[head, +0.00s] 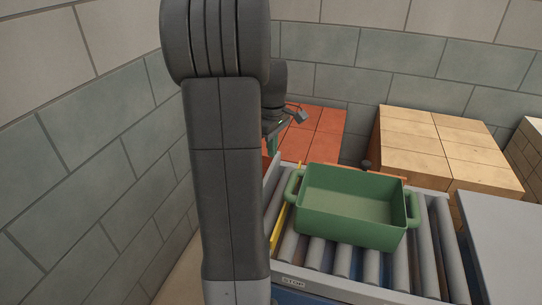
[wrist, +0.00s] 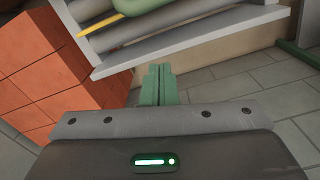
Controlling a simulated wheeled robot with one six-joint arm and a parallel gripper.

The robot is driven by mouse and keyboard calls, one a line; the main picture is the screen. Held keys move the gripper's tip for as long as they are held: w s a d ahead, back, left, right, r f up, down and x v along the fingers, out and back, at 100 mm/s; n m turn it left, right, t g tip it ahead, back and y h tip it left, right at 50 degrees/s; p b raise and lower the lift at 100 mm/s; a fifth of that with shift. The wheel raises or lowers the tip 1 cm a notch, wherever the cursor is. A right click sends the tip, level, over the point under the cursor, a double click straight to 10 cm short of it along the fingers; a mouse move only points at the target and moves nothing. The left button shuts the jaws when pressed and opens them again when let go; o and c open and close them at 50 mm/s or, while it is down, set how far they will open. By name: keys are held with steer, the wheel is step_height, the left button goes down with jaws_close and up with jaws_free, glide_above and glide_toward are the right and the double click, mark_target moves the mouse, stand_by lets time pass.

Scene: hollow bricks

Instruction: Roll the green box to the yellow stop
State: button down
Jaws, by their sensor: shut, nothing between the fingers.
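The green box (head: 352,205) is an open tub with a handle at each end, standing upright and empty on a roller conveyor (head: 427,250). The yellow stop (head: 279,228) is a thin bar across the conveyor's left end. The box's left handle is very close to the stop; I cannot tell whether they touch. My gripper (head: 271,146) is beyond the conveyor's far left corner, mostly hidden by my arm. In the wrist view my gripper's green fingers (wrist: 158,84) are shut and empty, apart from the box. The stop (wrist: 100,26) and the box's edge (wrist: 152,4) show there at the top.
A stack of red bricks (head: 325,122) stands behind the conveyor's left end. Pale wooden-looking blocks (head: 440,135) stand behind its right part. A grey surface (head: 505,235) lies at the right. A block wall (head: 90,180) closes the left side. Floor (wrist: 235,88) shows in the wrist view.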

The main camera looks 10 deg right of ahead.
step_height(320, 180, down, 8)
steer(key=s+d, duration=0.2)
steer(key=d, duration=0.1)
steer(key=shift+s+f, duration=0.2)
steer(key=shift+s, duration=0.2)
steer(key=shift+s+d, duration=0.6)
steer(key=shift+a, duration=0.1)
